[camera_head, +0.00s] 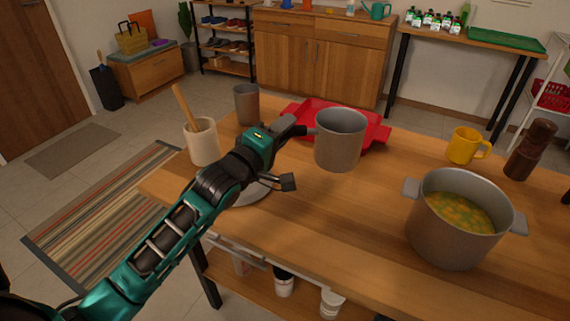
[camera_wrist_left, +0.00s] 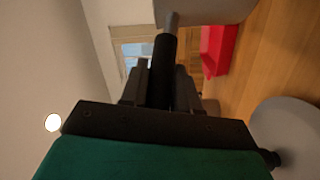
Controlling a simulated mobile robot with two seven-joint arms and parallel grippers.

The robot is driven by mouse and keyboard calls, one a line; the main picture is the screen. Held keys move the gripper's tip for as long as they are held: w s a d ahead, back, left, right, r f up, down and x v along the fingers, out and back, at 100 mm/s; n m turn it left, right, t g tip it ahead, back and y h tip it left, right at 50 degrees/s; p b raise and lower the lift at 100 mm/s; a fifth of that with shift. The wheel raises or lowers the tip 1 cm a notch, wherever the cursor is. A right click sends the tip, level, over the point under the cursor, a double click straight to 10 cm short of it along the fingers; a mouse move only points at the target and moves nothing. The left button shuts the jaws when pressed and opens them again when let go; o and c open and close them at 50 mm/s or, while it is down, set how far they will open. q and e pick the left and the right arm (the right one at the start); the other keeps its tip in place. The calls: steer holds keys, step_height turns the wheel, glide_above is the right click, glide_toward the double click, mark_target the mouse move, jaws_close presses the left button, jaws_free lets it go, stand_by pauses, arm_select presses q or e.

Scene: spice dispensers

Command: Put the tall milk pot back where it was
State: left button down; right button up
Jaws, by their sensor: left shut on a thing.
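The tall milk pot (camera_head: 340,145) is a grey metal, open-topped pot with a dark handle. My left gripper (camera_head: 297,130) is shut on that handle, at the pot's left side. The pot is upright and seems to hang above the wooden table (camera_head: 330,215), in front of the red tray (camera_head: 378,136). In the left wrist view the handle runs between my fingers (camera_wrist_left: 160,85), and part of the pot (camera_wrist_left: 215,8) shows at the top edge. My right gripper is not in view.
A grey cup (camera_head: 246,104) and a cream crock (camera_head: 202,142) with a wooden utensil stand at the left. A round grey thing (camera_head: 250,193) lies partly under my arm. A soup pot (camera_head: 455,240), yellow mug (camera_head: 464,146) and brown mill (camera_head: 530,150) stand right. The table's middle is clear.

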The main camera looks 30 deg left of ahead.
arm_select(q)
step_height(320, 180, down, 7)
steer(key=b, duration=0.1)
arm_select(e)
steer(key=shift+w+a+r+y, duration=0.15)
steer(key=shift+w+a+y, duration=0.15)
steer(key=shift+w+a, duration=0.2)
arm_select(q)
steer(key=shift+f+b, duration=0.2)
steer(key=shift+b, duration=0.1)
steer(key=c, duration=0.8)
jaws_free()
steer(key=shift+f, duration=0.1)
steer(key=s, duration=0.4)
steer(key=s+a, duration=0.1)
steer(key=s, duration=0.3)
steer(key=s+p, duration=0.1)
steer(key=s, duration=0.3)
steer(key=shift+a, duration=0.35)
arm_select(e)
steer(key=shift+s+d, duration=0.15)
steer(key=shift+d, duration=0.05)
